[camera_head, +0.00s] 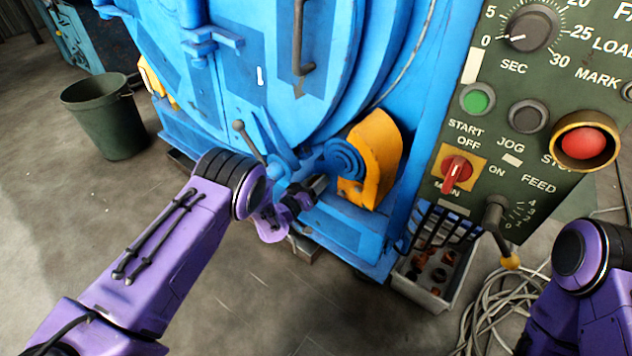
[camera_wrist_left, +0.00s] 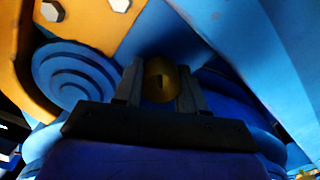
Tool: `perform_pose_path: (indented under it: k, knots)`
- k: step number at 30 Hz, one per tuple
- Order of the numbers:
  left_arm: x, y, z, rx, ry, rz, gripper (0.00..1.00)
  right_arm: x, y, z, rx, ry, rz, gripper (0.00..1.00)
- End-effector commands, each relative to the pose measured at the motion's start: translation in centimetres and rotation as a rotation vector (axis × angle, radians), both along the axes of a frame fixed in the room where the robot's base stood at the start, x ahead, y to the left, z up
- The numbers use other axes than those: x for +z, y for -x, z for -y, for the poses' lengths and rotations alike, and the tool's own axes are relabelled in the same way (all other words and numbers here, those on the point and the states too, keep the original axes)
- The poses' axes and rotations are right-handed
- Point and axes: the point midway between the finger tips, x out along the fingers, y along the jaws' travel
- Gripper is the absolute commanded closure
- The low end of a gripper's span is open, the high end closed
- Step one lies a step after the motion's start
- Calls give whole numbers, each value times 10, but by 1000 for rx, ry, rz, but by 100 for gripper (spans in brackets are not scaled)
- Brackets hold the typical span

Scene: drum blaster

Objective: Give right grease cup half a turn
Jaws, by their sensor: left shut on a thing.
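The right grease cup (camera_wrist_left: 160,80) shows in the left wrist view as a round brass cap with a dark upright mark on its face. My left gripper (camera_wrist_left: 161,88) has one finger on each side of it and is shut on it. In the head view, my left gripper (camera_head: 314,188) is at the lower front of the blue machine, just left of the orange guard (camera_head: 380,150); the cup cannot be made out there. My right arm shows at the right edge of the head view, but its gripper is out of view.
The blue machine (camera_head: 225,80) fills the upper middle. A blue spiral disc (camera_wrist_left: 75,75) and the orange guard sit close by my left gripper. The control panel (camera_head: 500,140) stands at the right, above a grey crate (camera_head: 430,298). A dark bin (camera_head: 105,115) stands left.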

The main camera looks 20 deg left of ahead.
Motion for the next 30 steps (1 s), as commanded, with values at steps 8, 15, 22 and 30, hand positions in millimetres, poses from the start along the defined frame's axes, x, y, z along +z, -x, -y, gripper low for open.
perform_pose_path:
  k: [8, 15, 22, 30]
  knots:
    - [-1, 1, 1, -2, -246, 85, 90, 5, -3, 1, -23, 12, 31, 57]
    - [0, 1, 1, -1, -453, 162, 90, 7, -4, 2, -36, 18, 47, 57]
    - [-1, 1, 1, -2, -618, 222, 90, 7, -4, 2, -35, 18, 47, 57]
    - [-1, 1, 1, -2, -743, 267, 90, 8, -4, 2, -35, 17, 46, 57]
